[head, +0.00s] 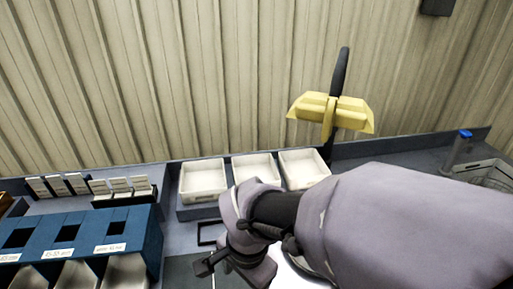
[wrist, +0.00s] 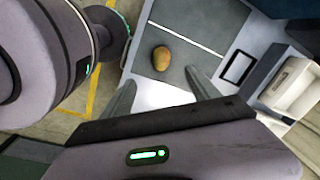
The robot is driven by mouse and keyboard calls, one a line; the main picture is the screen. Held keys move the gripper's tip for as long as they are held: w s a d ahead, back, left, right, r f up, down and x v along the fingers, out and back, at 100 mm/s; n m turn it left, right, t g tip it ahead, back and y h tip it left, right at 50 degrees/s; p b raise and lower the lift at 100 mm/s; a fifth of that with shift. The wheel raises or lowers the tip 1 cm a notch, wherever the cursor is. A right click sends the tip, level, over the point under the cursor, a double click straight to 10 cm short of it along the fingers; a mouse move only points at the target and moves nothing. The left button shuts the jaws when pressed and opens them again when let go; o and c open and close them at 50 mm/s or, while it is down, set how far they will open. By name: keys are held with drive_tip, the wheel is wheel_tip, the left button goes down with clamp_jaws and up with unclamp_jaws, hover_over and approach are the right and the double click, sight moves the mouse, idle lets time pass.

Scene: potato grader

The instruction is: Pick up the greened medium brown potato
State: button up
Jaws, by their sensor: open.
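In the wrist view one brown potato (wrist: 162,58) lies on a dark grey mat (wrist: 205,40), left of a white line. It looks yellowish brown; I cannot make out any green on it at this size. My gripper (wrist: 160,92) is open and empty, its two fingers apart, with the potato beyond the fingertips and apart from them. In the head view my gripper (head: 207,268) shows at the end of my arm, over the worktop, and the potato is not visible there.
Three white trays (head: 202,195) stand along the back of the worktop. A blue sizing box (head: 75,225) with slots is at left, and a yellow-shaded lamp (head: 330,108) stands behind. A black square frame (wrist: 237,67) lies right of the mat. A grey crate (head: 487,172) is far right.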

drive_tip(key=f+b, duration=0.1)
drive_tip(key=f, duration=0.2)
drive_tip(key=f+b, duration=0.2)
drive_tip(key=f, duration=0.2)
drive_tip(key=f+b, duration=0.1)
drive_tip(key=f, duration=0.3)
drive_tip(key=shift+w+a+f, duration=0.1)
drive_tip(key=shift+w+f, duration=0.05)
drive_tip(key=shift+w, duration=0.2)
drive_tip(key=f+b, duration=0.1)
drive_tip(key=f, duration=0.1)
drive_tip(key=f+b, duration=0.1)
drive_tip(key=f, duration=0.1)
drive_tip(key=w+a+f+b, duration=0.1)
drive_tip(key=shift+f, duration=0.4)
drive_tip(key=shift+r, duration=0.15)
drive_tip(key=c, duration=1.5)
